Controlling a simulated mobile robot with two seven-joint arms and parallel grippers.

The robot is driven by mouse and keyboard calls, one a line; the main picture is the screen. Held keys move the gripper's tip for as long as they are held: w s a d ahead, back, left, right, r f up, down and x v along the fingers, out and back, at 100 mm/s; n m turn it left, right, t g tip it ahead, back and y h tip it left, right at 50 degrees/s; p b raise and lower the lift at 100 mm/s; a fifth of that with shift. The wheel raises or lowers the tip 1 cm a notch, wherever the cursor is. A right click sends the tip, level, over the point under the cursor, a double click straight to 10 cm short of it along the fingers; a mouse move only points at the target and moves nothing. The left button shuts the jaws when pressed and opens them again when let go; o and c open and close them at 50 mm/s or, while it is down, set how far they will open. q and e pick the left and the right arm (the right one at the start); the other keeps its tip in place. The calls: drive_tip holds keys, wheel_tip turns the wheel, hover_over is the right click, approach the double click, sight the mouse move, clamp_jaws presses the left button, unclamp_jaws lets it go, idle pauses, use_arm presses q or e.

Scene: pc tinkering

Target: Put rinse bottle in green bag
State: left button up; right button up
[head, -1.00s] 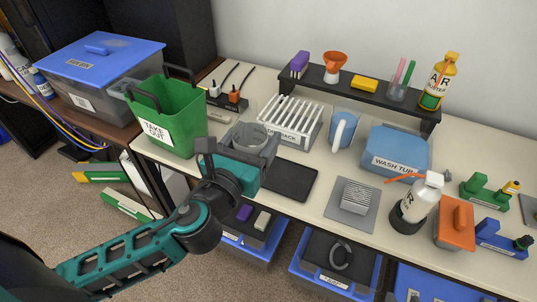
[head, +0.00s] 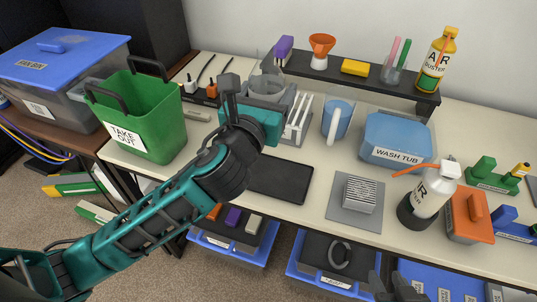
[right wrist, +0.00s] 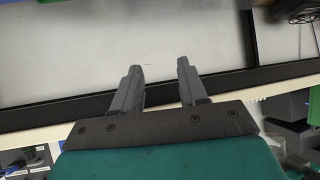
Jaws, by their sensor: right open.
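The rinse bottle (head: 430,194), white with a red-orange spout and dark lower part, stands upright on the table at the right of the head view. The green bag (head: 148,125), labelled TAKE OUT, stands open at the table's left end. My right gripper (head: 387,276) shows only as dark fingertips at the bottom edge, in front of the table and below the bottle. In the right wrist view its two fingers (right wrist: 160,72) are apart and empty. My left gripper (head: 258,108) is over the table, around a grey see-through cup (head: 267,88); its fingers are partly hidden.
An orange box (head: 468,215) stands close to the bottle's right. A grey pad with a striped block (head: 359,194), a wash tub (head: 396,140), a blue mug (head: 337,118) and a rack (head: 299,122) fill the middle. A shelf (head: 350,78) runs behind. Blue bins hang below the front edge.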

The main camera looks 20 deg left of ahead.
use_arm(q)
wheel_tip(320, 180, down, 7)
drive_tip(key=shift+r+b, duration=0.1)
drive_tip(key=shift+b, duration=1.1)
drive_tip(key=shift+f, duration=0.55)
drive_tip(key=shift+f+b, duration=1.65)
drive_tip(key=shift+f, duration=1.15)
use_arm(e)
drive_tip(key=shift+w+a+f, duration=0.2)
drive_tip(key=shift+a+f, duration=0.05)
drive_tip(key=shift+f, duration=0.4)
drive_tip(key=shift+w+a+f, duration=0.2)
drive_tip(key=shift+f, duration=0.45)
drive_tip(key=shift+w+a+f, duration=0.2)
drive_tip(key=shift+a+f, duration=0.05)
drive_tip(key=shift+f, duration=0.4)
use_arm(q)
drive_tip(key=o, duration=1)
drive_tip(key=shift+f, duration=0.15)
drive_tip(key=shift+o, duration=0.2)
drive_tip(key=shift+r, duration=0.25)
drive_tip(key=s, duration=1.2)
drive_tip(key=shift+a, duration=0.25)
